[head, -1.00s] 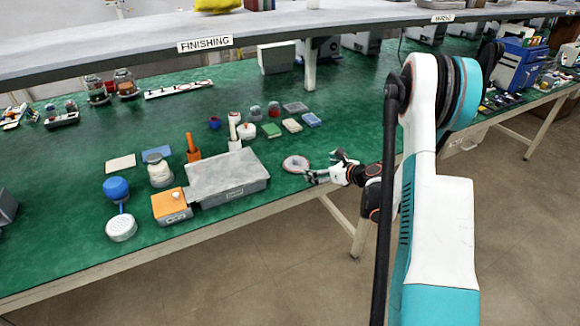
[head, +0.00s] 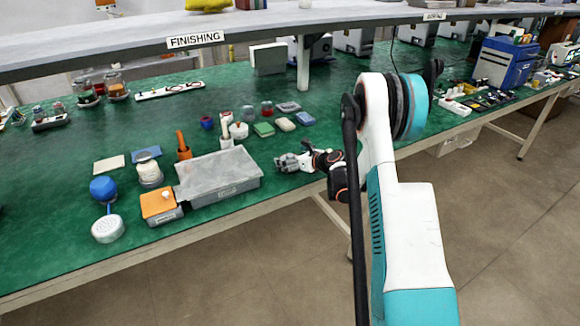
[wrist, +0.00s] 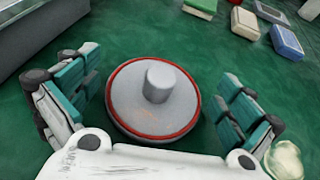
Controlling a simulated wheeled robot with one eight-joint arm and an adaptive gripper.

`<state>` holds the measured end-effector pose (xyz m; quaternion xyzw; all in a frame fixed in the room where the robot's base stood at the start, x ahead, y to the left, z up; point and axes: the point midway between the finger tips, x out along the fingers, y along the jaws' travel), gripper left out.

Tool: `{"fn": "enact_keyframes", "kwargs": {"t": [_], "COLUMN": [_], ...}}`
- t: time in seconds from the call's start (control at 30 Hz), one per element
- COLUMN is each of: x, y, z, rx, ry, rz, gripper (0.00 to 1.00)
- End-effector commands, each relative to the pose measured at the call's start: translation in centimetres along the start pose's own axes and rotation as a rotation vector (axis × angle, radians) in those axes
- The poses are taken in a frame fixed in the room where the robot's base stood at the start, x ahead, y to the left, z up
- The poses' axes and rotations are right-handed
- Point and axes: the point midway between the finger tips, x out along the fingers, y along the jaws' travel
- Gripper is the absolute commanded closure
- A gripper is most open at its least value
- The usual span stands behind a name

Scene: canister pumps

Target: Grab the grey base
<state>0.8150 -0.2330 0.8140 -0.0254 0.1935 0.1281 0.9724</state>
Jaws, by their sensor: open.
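The grey base (wrist: 125,98) is a round disc with a red ring near its rim and a short grey post in its middle. It lies flat on the green bench top. In the wrist view my gripper (wrist: 160,80) is open, with one teal-padded finger to the left of the base and one to its right. No clear grip on the base shows. In the head view my gripper (head: 288,162) is over the base's place and hides it.
Several coloured blocks (head: 285,124) lie behind. A pale round object (wrist: 284,160) is by the right finger. The bench's front edge is close.

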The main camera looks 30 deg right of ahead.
Motion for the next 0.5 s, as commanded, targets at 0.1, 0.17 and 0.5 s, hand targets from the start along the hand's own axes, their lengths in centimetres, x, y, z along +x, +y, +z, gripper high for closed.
{"fn": "enact_keyframes", "kwargs": {"t": [0.1,0.17,0.5], "x": [0.60,0.61,0.54], "y": [0.00,0.00,0.01], "z": [0.01,0.06,0.07], "rx": [0.000,0.000,0.000], "ry": [0.000,0.000,0.000], "rz": [0.000,0.000,0.000], "gripper": [0.00,0.00,0.37]}}
